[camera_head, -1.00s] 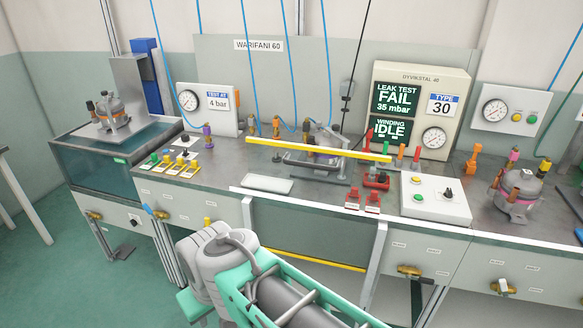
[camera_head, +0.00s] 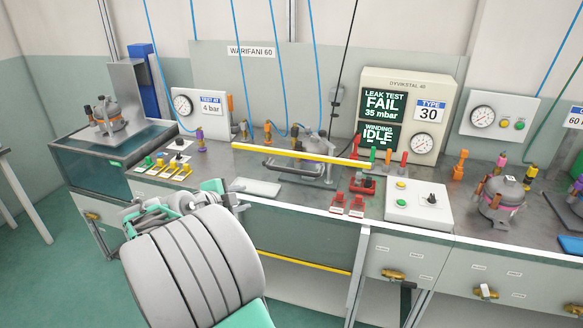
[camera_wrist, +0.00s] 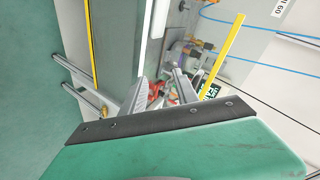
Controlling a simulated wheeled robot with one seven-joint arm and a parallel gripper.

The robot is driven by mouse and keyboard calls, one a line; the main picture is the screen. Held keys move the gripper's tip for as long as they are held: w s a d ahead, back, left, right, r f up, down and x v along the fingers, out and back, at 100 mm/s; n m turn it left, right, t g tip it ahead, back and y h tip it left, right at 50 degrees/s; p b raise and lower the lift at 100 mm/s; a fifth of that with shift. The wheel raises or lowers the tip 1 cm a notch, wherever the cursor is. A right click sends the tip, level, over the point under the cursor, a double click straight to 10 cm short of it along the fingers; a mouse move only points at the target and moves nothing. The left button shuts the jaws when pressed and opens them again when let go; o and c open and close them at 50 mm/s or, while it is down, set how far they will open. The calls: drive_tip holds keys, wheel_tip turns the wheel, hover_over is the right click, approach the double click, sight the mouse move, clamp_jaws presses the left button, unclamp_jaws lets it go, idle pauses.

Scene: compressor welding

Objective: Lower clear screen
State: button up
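The clear screen shows mainly as a long yellow bar (camera_head: 300,155) above the middle of the bench, in front of the grey fixture. Its transparent pane is hard to make out. The bar also shows upright in the wrist view (camera_wrist: 222,55), right of the fingers. My gripper (camera_wrist: 160,76) is open, with two light grey fingers apart and nothing seen held between them. It is apart from the yellow bar. In the head view my arm covers the bench's front left, and the fingertips are hard to make out there.
The grey fixture (camera_head: 303,172) stands behind the bar. A white control box (camera_head: 417,207) and red switches (camera_head: 347,205) stand right of it. A second yellow strip (camera_head: 300,262) runs low on the bench front. A grey plate (camera_head: 257,188) lies on the bench. Open floor lies at left.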

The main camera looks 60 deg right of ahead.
sight(292, 172)
drive_tip(key=s+d+r+m+g+h+p, duration=0.1)
drive_tip(key=s+d+m, duration=0.1)
drive_tip(key=s+d, duration=0.1)
drive_tip(key=s+d+r+m+g+h+p, duration=0.1)
drive_tip(key=s+d+m, duration=0.2)
drive_tip(key=d, duration=0.3)
drive_tip(key=s+d+r+m+g+h+p, duration=0.1)
drive_tip(key=s+d+m+g, duration=0.1)
drive_tip(key=d, duration=0.3)
drive_tip(key=shift+s+d+m, duration=0.1)
drive_tip(key=shift+s+m, duration=0.2)
drive_tip(key=shift+s, duration=0.15)
drive_tip(key=shift+d+f, duration=0.2)
drive_tip(key=shift+d, duration=0.2)
clamp_jaws()
